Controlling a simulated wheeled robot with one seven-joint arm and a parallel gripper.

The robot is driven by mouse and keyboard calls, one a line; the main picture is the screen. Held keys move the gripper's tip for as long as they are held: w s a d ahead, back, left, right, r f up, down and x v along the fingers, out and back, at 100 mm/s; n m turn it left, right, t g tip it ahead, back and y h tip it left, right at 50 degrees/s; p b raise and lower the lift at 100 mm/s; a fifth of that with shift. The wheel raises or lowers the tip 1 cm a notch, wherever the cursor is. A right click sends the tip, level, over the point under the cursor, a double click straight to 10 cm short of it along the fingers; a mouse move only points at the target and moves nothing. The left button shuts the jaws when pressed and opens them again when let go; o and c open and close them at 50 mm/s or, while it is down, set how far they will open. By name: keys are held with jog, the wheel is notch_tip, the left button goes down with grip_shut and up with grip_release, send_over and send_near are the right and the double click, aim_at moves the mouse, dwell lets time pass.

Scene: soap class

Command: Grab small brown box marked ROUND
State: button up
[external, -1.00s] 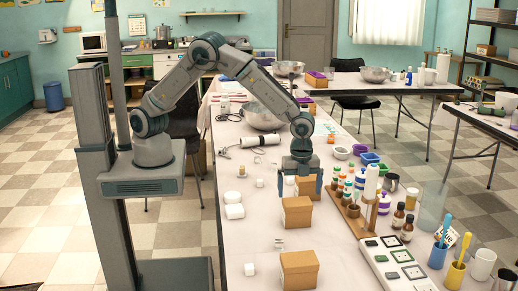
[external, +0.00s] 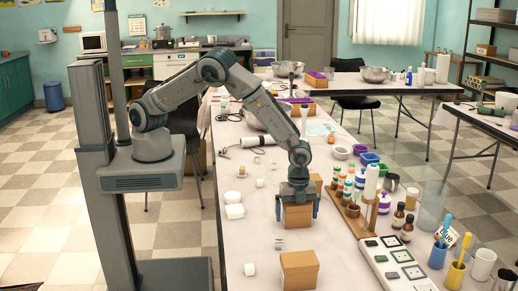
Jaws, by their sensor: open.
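A small brown box (external: 298,217) stands on the long white table, directly under my gripper (external: 298,213). My gripper points down and is open, with one finger on the left and one on the right of this box. I cannot tell whether the fingers touch it. A second brown box (external: 299,271) stands nearer the camera, and a third brown box (external: 316,181) shows partly behind my gripper. No ROUND marking can be read on any of them in this view.
A wooden rack (external: 352,219) with small bottles stands close to the right of the middle box. White soap blocks (external: 234,211) and a small clear item (external: 279,244) lie to the left. A tray of square moulds (external: 393,262) lies at the front right.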

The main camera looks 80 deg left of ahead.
jog(key=c, duration=1)
jog(key=shift+o, duration=0.2)
jog(key=shift+r, duration=0.15)
